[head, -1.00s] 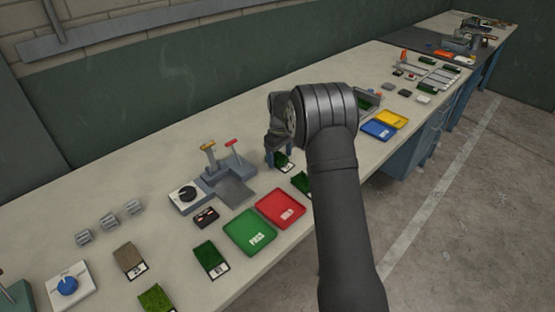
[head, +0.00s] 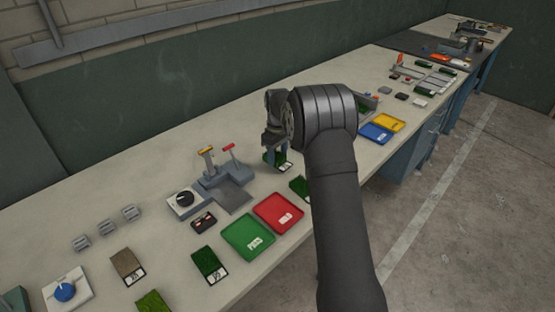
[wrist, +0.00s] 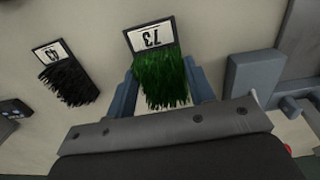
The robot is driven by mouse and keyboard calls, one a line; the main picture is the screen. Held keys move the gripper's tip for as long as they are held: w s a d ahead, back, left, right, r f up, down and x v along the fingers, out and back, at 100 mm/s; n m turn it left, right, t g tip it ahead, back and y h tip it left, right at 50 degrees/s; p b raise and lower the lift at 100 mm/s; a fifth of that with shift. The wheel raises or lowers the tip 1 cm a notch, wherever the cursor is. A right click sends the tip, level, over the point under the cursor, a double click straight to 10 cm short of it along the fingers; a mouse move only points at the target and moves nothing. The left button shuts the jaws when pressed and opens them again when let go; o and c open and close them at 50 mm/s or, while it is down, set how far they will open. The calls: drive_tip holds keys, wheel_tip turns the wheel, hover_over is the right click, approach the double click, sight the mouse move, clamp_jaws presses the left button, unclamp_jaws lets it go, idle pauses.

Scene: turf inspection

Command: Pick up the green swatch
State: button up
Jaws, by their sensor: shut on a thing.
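The green swatch (wrist: 162,80) is bright green tufted turf with a white label reading 73, upside down in the wrist view. My gripper (wrist: 163,92) is shut on it, with a blue-grey finger on each side. In the head view the swatch (head: 284,166) shows below my gripper (head: 275,154), over the pale bench. Part of it is hidden by the fingers. I cannot tell whether it is clear of the bench.
A dark swatch (wrist: 70,80) lies close by on the bench. Red (head: 278,211) and green (head: 248,238) trays stand nearer, beside a lever fixture (head: 222,180). More turf swatches (head: 211,265) lie at front left. Blue (head: 376,132) and yellow (head: 388,122) trays stand beyond my arm.

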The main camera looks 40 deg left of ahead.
wheel_tip(320, 180, up, 2)
drive_tip(key=w+d+r, duration=0.4)
drive_tip(key=d+r, duration=0.2)
drive_tip(key=d, duration=0.4)
drive_tip(key=s+a+r, duration=0.1)
drive_tip(key=s, duration=0.8)
drive_tip(key=s+a+r, duration=0.1)
drive_tip(key=s+a, duration=0.1)
drive_tip(key=s, duration=0.6)
drive_tip(key=shift+m, duration=0.3)
drive_tip(key=s+a+f, duration=0.3)
drive_tip(key=a, duration=0.1)
drive_tip(key=s+a+f, duration=0.3)
drive_tip(key=s+f, duration=0.1)
drive_tip(key=shift+a, duration=0.4)
drive_tip(key=shift+s+a+f, duration=0.25)
drive_tip(key=shift+f, duration=1.9)
